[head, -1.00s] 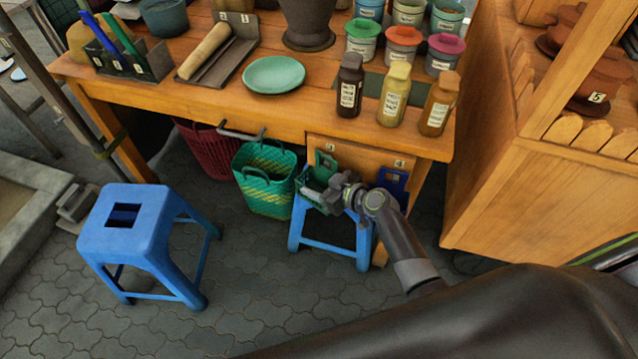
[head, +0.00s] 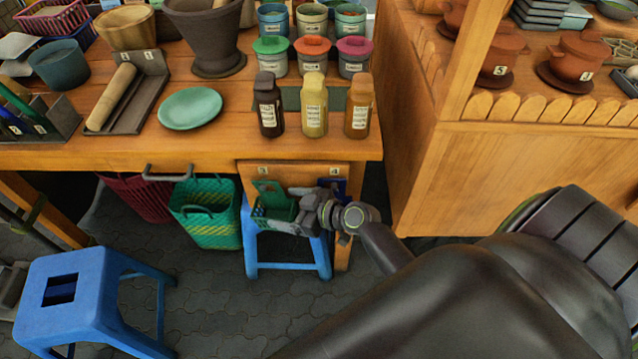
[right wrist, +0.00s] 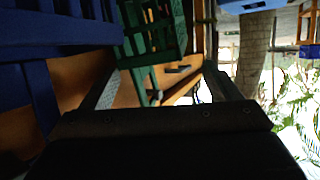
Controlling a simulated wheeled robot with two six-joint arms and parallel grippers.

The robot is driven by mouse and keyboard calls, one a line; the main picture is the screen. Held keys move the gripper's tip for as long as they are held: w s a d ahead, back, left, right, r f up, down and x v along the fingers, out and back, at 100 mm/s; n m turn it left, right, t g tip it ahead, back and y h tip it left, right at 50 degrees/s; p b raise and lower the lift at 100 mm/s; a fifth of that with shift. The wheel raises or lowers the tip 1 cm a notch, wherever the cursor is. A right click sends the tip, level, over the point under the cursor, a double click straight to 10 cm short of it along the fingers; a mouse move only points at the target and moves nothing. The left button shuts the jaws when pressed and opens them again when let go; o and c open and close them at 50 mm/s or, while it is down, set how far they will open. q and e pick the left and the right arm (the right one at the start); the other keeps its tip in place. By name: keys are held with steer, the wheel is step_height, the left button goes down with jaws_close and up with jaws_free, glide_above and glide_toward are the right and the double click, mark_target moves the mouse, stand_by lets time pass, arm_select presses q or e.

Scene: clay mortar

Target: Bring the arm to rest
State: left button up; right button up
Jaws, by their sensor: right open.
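My right arm reaches in from the lower right in the head view. My right gripper (head: 283,222) is open, with nothing seen between its fingers. It is low in front of the wooden table (head: 150,153), by the green holder (head: 268,193) on the table's front panel. In the right wrist view the two fingers of the gripper (right wrist: 160,78) stand apart. The green holder (right wrist: 152,28) shows beyond and between them, and a blue holder (right wrist: 45,65) is at the left. Whether the fingers touch the green holder cannot be told. My left gripper is not in view.
A blue stool (head: 85,290) stands at lower left, another blue stool (head: 285,270) below the gripper. A green basket (head: 208,228) hangs left of it. Bottles (head: 313,108) stand near the table edge. A wooden shelf unit (head: 490,180) is at right. Paved floor lies between.

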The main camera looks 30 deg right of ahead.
steer(key=s+d+r+m+g+h, duration=0.1)
steer(key=s+d+m+g+h, duration=0.35)
steer(key=s, duration=0.85)
steer(key=s+d+r+m+g+h, duration=0.1)
steer(key=s+d+m+g+h, duration=0.35)
steer(key=s, duration=0.85)
step_height(320, 180, down, 19)
steer(key=d+n+p, duration=0.2)
steer(key=d+p, duration=0.1)
steer(key=p, duration=0.1)
arm_select(q)
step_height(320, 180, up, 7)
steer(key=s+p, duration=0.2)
steer(key=p, duration=0.2)
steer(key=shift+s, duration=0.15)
arm_select(e)
steer(key=s+a+f+g, duration=0.1)
steer(key=s+f, duration=1.1)
steer(key=s, duration=0.3)
steer(key=shift+a+f+y, duration=0.2)
steer(key=shift+a+y, duration=0.2)
steer(key=shift+s, duration=0.1)
